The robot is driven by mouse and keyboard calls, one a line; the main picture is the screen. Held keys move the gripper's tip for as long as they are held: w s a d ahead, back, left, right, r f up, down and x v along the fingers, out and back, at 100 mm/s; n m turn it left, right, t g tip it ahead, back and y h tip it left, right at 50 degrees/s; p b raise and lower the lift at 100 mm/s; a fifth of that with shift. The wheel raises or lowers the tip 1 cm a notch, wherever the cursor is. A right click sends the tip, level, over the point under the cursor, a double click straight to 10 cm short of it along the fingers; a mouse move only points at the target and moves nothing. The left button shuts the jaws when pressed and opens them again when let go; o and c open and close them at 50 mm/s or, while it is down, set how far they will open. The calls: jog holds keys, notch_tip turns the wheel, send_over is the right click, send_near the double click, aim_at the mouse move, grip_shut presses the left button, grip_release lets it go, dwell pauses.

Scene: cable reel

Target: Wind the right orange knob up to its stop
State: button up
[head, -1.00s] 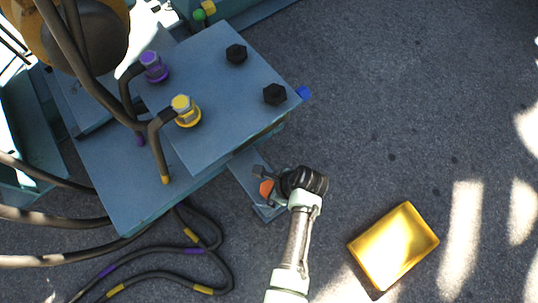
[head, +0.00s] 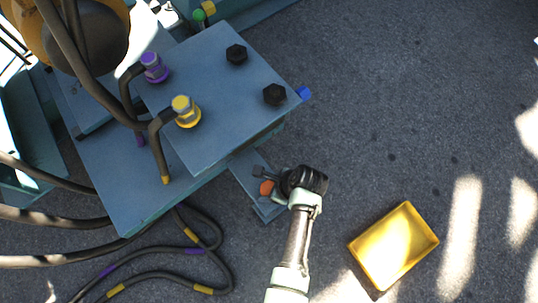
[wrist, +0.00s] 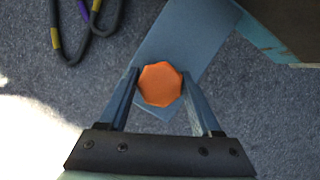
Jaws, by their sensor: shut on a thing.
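One orange knob (head: 266,187) with a faceted rim shows at the end of a blue-grey bar that sticks out from under the raised plate. In the wrist view the orange knob (wrist: 160,84) sits between the two blue fingers. My gripper (wrist: 160,76) is shut on the knob, one finger on each side. In the head view my gripper (head: 272,184) reaches it from the right, and its wrist hides part of the bar (head: 246,176). No second orange knob shows.
The blue-grey plate (head: 214,110) carries a yellow fitting (head: 185,111), a purple fitting (head: 153,67) and two black bolts. Dark cables (head: 222,262) lie on the floor at lower left. A yellow tray (head: 362,250) lies to the right. The floor beyond is clear.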

jog(key=shift+r, duration=0.1)
jog(key=n+g+p, duration=0.1)
jog(key=n, duration=0.2)
jog(key=shift+y+p, duration=0.3)
jog(key=n+g, duration=0.2)
jog(key=n, duration=0.2)
jog(key=shift+n+p, duration=0.3)
jog(key=shift+n, duration=0.1)
jog(key=n+g, duration=0.1)
jog(key=n, duration=0.3)
jog(key=shift+n+g+h, duration=0.3)
jog(key=shift+g+h, duration=0.1)
jog(key=shift+n+g+h+b, duration=0.5)
jog(key=shift+n+h, duration=0.2)
jog(key=shift+n, duration=1.5)
jog(key=o, duration=1.4)
jog(key=shift+c, duration=0.2)
